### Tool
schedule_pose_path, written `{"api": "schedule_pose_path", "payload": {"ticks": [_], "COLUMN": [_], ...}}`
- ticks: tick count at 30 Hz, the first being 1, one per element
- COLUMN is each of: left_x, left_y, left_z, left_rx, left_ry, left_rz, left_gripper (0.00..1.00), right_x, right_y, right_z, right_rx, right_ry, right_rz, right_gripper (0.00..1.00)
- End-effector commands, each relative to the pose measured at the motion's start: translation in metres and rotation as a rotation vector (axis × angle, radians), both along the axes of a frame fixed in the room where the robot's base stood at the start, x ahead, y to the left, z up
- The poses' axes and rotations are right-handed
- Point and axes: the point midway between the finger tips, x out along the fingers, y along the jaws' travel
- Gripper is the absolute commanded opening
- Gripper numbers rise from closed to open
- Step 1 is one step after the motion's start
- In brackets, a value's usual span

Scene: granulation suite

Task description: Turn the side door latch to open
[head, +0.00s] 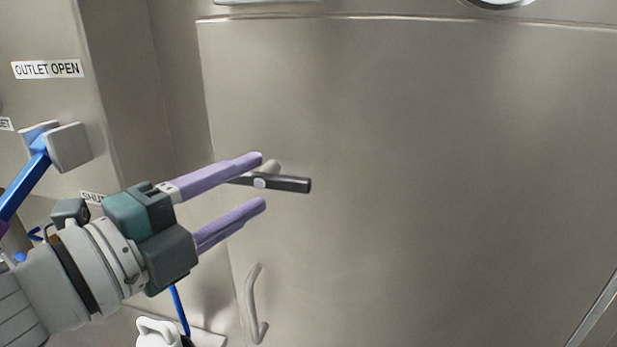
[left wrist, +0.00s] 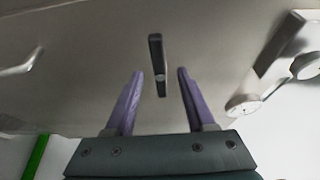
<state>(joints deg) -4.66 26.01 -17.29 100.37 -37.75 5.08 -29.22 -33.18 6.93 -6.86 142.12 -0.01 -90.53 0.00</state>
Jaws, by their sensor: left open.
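The side door (head: 420,190) is a large grey metal panel filling most of the head view. Its latch (head: 290,184) is a dark bar with a light round pivot, lying nearly level near the door's left edge. My left gripper (head: 264,182) is open, its two purple fingers pointing at the latch. In the head view the upper finger overlaps the latch's left end. In the left wrist view the latch (left wrist: 158,68) shows between and beyond the fingertips of my left gripper (left wrist: 160,72), with gaps on both sides. I see no contact. My right gripper is out of view.
A curved pale handle (head: 254,305) sits on the door below the latch. At left are an "OUTLET OPEN" label (head: 47,69) and a blue lever (head: 24,186) with a grey block. A white object (head: 160,331) stands at bottom left. The door face right of the latch is clear.

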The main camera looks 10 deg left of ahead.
Motion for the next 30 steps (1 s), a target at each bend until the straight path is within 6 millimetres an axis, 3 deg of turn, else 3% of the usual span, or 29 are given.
{"api": "schedule_pose_path", "payload": {"ticks": [6,14,27,30], "left_x": [0.0138,0.0146,0.0143,0.0143], "left_y": [-0.0065,-0.0068,-0.0067,-0.0067], "left_z": [0.0,-0.0002,-0.0001,-0.0001], "left_rx": [0.0,-0.001,-0.001,-0.001], "left_ry": [0.0,0.0,0.0,0.0], "left_rz": [-0.001,0.0,0.0,0.0], "left_gripper": [0.55,0.55,0.06,0.0], "right_x": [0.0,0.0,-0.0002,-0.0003], "right_y": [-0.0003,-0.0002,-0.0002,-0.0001], "right_z": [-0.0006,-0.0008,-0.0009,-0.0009], "right_rx": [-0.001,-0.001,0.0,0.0], "right_ry": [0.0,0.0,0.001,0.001], "right_rz": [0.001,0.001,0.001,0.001], "right_gripper": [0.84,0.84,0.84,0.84]}}
